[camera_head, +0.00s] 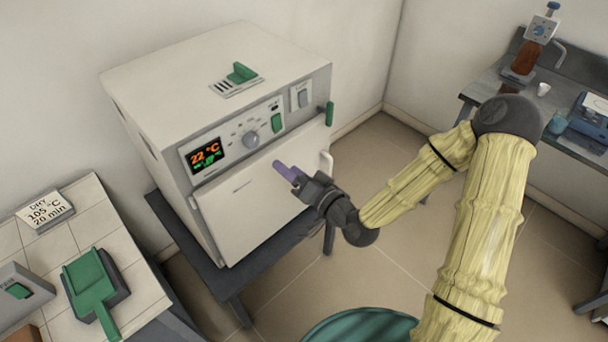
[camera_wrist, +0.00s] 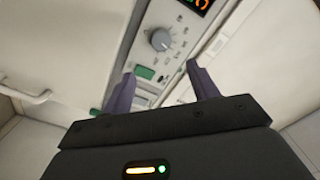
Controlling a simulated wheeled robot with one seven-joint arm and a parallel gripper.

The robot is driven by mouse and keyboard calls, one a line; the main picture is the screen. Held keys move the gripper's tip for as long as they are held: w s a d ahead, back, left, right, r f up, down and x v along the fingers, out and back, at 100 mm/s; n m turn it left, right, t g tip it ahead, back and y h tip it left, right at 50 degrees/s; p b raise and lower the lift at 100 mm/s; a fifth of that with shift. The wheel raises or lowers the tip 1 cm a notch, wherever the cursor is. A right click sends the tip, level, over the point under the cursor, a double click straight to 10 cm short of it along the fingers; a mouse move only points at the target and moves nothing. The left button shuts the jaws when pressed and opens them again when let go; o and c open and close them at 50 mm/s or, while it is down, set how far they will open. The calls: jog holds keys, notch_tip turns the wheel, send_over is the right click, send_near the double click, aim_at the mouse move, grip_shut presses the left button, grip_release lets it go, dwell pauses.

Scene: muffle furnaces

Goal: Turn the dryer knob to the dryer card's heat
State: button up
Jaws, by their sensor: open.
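The dryer (camera_head: 240,140) is a white box oven on a dark stand, with its door closed. Its display (camera_head: 206,154) reads 22 °C. The grey round knob (camera_head: 250,139) sits right of the display; it also shows in the wrist view (camera_wrist: 161,40), ahead of the fingers. The dryer card (camera_head: 45,210) on the tiled bench at left reads DRY, 105 °C, 20 min. My gripper (camera_head: 287,172) is in front of the dryer door, below and right of the knob, apart from it. In the wrist view its two purple fingers (camera_wrist: 160,90) are spread and empty.
A door handle (camera_head: 326,163) sticks out near my gripper. A green slider (camera_head: 241,73) is on top. A green scoop (camera_head: 90,287) lies on the left bench.

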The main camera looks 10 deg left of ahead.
jog(key=p+v, duration=0.4)
jog(key=p, duration=0.3)
jog(key=shift+s+d, duration=0.1)
jog(key=shift+s, duration=0.15)
dwell(0.5)
